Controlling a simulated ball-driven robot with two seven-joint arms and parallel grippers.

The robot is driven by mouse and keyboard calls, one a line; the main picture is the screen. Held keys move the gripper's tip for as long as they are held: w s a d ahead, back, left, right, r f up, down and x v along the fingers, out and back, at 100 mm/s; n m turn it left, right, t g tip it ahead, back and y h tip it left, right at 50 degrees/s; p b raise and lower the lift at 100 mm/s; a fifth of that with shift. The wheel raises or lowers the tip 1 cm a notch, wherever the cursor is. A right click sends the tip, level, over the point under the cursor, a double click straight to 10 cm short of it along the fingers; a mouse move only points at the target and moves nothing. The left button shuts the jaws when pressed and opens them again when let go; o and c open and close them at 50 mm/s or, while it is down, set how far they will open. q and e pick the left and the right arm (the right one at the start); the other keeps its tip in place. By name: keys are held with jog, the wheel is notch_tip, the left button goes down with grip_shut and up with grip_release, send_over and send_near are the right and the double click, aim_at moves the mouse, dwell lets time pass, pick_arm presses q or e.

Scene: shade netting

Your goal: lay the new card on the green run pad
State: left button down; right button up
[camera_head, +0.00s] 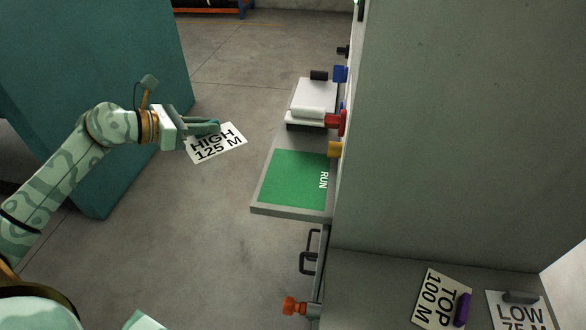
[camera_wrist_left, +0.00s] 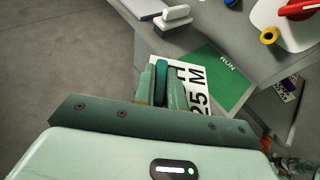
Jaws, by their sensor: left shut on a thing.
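My left gripper (camera_head: 203,129) is shut on the teal grip of a white card (camera_head: 222,147) printed HIGH 125 M. The card is in the air to the left of the shelf. The green run pad (camera_head: 290,177), marked RUN, lies bare on the grey shelf, to the right of the card. In the left wrist view, the fingers (camera_wrist_left: 162,84) pinch the teal grip and hide part of the card (camera_wrist_left: 198,92). The green pad (camera_wrist_left: 222,76) shows beyond the card there. My right gripper is not in view.
A white block (camera_head: 313,103) sits on the shelf behind the pad. Red (camera_head: 337,122), blue (camera_head: 340,74) and yellow (camera_head: 334,149) knobs stick out from the grey cabinet. TOP 100 M (camera_head: 440,299) and LOW 75 M (camera_head: 519,311) cards lie lower right. A teal panel (camera_head: 125,90) stands left.

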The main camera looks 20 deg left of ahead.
pick_arm(q)
jog(key=p, duration=0.2)
send_over(288, 169)
jog(key=a, duration=0.1)
jog(key=shift+d+f, duration=0.4)
jog(key=shift+f, duration=0.4)
notch_tip(288, 169, down, 5)
jog(key=shift+s+r+b, duration=0.1)
jog(key=shift+r+b, duration=0.1)
jog(key=shift+b, duration=0.5)
jog(key=shift+d+f, duration=0.15)
jog(key=shift+f, duration=0.3)
jog(key=c, duration=1.5)
grip_release()
jog(key=shift+o, duration=0.2)
